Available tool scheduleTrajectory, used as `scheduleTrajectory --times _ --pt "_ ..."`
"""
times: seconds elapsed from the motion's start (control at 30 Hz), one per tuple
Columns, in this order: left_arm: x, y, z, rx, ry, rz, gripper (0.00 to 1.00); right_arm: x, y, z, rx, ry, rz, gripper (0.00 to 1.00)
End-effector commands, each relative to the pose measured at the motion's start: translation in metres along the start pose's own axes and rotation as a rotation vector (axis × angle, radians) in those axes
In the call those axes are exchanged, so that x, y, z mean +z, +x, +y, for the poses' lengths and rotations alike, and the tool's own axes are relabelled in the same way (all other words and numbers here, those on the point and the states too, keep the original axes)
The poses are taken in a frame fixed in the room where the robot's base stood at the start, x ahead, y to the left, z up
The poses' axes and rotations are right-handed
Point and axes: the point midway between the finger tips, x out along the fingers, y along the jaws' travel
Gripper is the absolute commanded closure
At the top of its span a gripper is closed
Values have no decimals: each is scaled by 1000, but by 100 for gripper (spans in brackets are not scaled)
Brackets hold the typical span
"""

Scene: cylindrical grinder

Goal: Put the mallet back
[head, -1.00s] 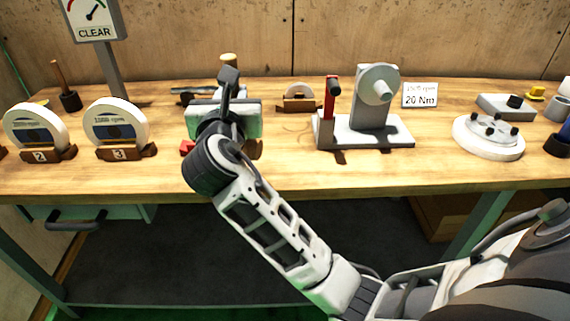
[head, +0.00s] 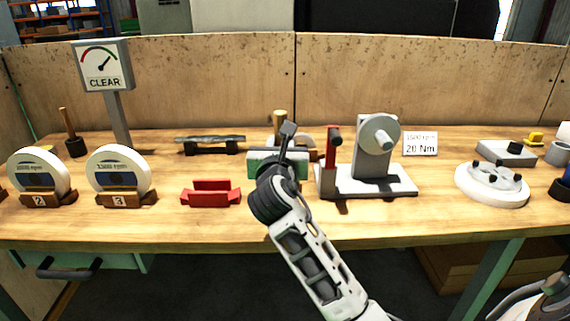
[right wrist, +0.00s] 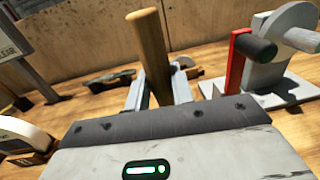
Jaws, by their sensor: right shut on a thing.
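My right gripper (head: 280,146) is shut on a thick wooden handle (head: 280,120), which I take to be the mallet's. In the right wrist view the handle (right wrist: 150,48) stands nearly upright, tilted slightly left, between the gripper's fingers (right wrist: 158,92). The mallet's head is hidden behind the gripper body in both views. The gripper is over the bench's middle, just left of the grey stand with the red lever. An empty red cradle (head: 211,195) sits on the bench to the left of the gripper.
The grey stand (head: 373,150) is close on the right. Wheels on wooden holders (head: 120,172) stand on the left. A dark bar on supports (head: 210,142) lies behind the cradle. A dark pot with a wooden stick (head: 75,146) is at the far left. Bench around the cradle is clear.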

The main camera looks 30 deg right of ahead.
Motion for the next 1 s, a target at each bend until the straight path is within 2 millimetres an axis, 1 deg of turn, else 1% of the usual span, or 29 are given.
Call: scheduleTrajectory --times 0.13,0.2,0.3,0.4,0.77,0.8,0.87,0.9,1.0 --pt "-1 1 0 1 -2 6 64 -9 5 -6 -1 0 -1 100" --pt "1 2 0 2 -4 5 64 -18 8 -11 0 0 0 100" --pt "4 4 0 4 -9 6 64 -36 7 -9 1 1 3 100" --pt "3 4 1 5 -15 9 64 -43 7 -9 0 0 -1 100" --pt "1 3 2 4 -20 12 64 -45 7 -9 1 0 -2 100" --pt "1 3 1 4 -20 12 64 -47 7 -9 0 0 0 74" --pt "2 3 1 4 -20 12 64 -47 7 -9 0 0 0 57" --pt "2 3 1 4 -20 12 64 -47 7 -9 0 0 0 54" --pt "2 3 1 4 -20 11 64 -46 7 -9 0 0 0 54"
